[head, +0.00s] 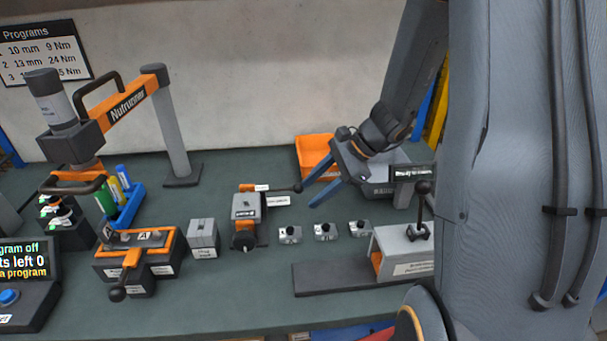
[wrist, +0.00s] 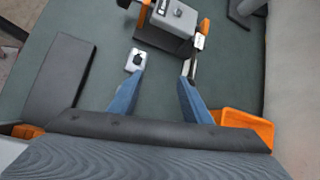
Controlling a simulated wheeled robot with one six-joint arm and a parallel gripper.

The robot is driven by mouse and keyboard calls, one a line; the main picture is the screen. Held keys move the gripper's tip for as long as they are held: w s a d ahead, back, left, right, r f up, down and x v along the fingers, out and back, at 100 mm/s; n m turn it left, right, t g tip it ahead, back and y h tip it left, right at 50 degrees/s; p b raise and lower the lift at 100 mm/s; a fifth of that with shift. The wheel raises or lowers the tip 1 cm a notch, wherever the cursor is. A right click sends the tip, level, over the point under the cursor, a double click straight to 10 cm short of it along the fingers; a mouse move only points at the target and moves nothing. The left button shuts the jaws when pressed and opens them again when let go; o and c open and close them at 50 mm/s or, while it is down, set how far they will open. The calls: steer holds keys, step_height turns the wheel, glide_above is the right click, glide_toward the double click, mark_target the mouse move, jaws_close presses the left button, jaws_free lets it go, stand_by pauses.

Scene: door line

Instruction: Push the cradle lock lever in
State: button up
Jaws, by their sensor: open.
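A grey and orange cradle-like unit (head: 243,212) stands mid-bench; its labels are too small to read. A dark lever with a round black knob (head: 297,188) sticks out from its right side. This unit (wrist: 174,16) is at the top of the wrist view. My gripper (head: 308,196) has blue fingers, spread apart with nothing held. In the wrist view my gripper (wrist: 161,80) points towards the unit, and the lever end (wrist: 189,68) shows at the right fingertip. I cannot tell whether they touch.
An orange bin (head: 314,150) stands behind my gripper. Several small white blocks (head: 324,231) lie in front of it. A grey fixture with an upright black lever (head: 421,215) stands at right. An orange fixture with a black-knobbed handle (head: 131,255) stands at left.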

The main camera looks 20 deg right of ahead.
mark_target(289, 189)
steer(key=w+d+r+m+t+p, duration=0.1)
steer(key=w+d+m+t, duration=0.1)
steer(key=w+d+m, duration=0.2)
steer(key=shift+a+r+p+x, duration=0.1)
steer(key=shift+p+x, duration=0.35)
steer(key=shift+x, duration=1.55)
steer(key=shift+a+r+p+x, duration=0.15)
steer(key=shift+p+x, duration=0.25)
steer(key=shift+x, duration=1.6)
steer(key=shift+w, duration=0.1)
jaws_close()
